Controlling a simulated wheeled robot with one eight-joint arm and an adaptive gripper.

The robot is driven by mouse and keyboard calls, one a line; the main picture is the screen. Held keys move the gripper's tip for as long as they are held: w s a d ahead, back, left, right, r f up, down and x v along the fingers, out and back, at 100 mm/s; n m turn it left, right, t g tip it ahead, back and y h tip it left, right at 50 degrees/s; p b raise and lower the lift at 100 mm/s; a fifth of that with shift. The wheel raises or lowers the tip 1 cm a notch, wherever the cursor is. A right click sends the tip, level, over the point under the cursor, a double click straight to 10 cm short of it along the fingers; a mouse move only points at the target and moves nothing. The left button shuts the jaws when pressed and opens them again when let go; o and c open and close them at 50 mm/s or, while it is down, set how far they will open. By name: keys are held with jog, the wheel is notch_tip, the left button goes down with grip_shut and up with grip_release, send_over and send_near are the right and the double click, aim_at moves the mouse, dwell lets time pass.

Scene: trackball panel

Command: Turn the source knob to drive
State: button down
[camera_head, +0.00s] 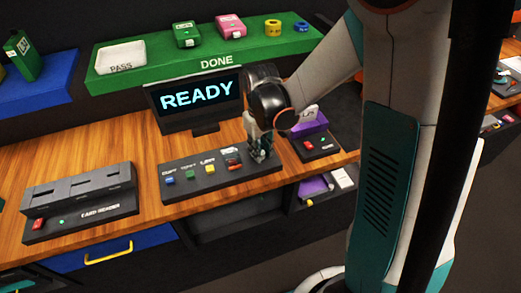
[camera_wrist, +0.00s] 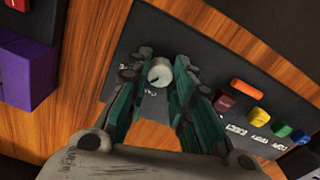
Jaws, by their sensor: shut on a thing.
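The source knob (camera_wrist: 160,72) is a small, round, light grey dial on the dark button panel (camera_head: 196,190), at the panel's right end in the head view. In the wrist view a dark mark shows on its lower left; the small lettering around it is not legible. My gripper (camera_wrist: 159,84) is shut on the knob, with a green-lined finger on each side of it. In the head view my gripper (camera_head: 260,152) points down at the panel's right end and hides the knob. The screen (camera_head: 196,100) behind the panel reads READY.
Blue, green, yellow and red buttons and an orange bar (camera_wrist: 247,87) sit beside the knob. A purple block (camera_wrist: 27,72) stands on a neighbouring dark unit. A card reader (camera_head: 82,203) is at the left. A green DONE shelf (camera_head: 150,69) is behind.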

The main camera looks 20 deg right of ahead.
jog(key=m, duration=0.5)
jog(key=shift+b, duration=0.3)
jog(key=shift+m, duration=0.4)
jog(key=c, duration=1.4)
grip_release()
jog(key=shift+o, duration=0.2)
notch_tip(320, 180, up, 12)
